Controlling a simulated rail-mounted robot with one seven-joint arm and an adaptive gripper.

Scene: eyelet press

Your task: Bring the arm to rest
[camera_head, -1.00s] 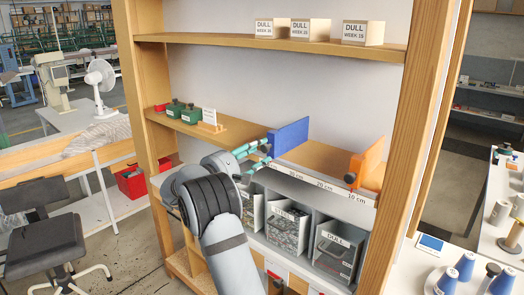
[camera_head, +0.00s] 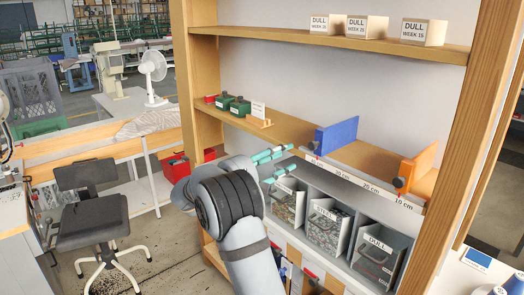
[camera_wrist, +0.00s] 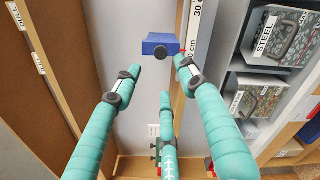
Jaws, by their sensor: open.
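My gripper (camera_head: 272,163) has teal fingers and stands in front of the middle shelf of the wooden rack, left of the blue divider. In the wrist view my gripper (camera_wrist: 155,75) has its fingers spread apart with nothing between them. The blue divider (camera_head: 337,136) stands upright on the middle shelf, and it also shows in the wrist view (camera_wrist: 160,44) beyond the fingertips. My grey arm hides part of the lower rack.
An orange divider (camera_head: 418,170) stands farther right on the shelf. Green boxes (camera_head: 239,107) sit at its left end. Labelled bins (camera_head: 327,226) stand below. A chair (camera_head: 90,217) is at the left, with open floor around it.

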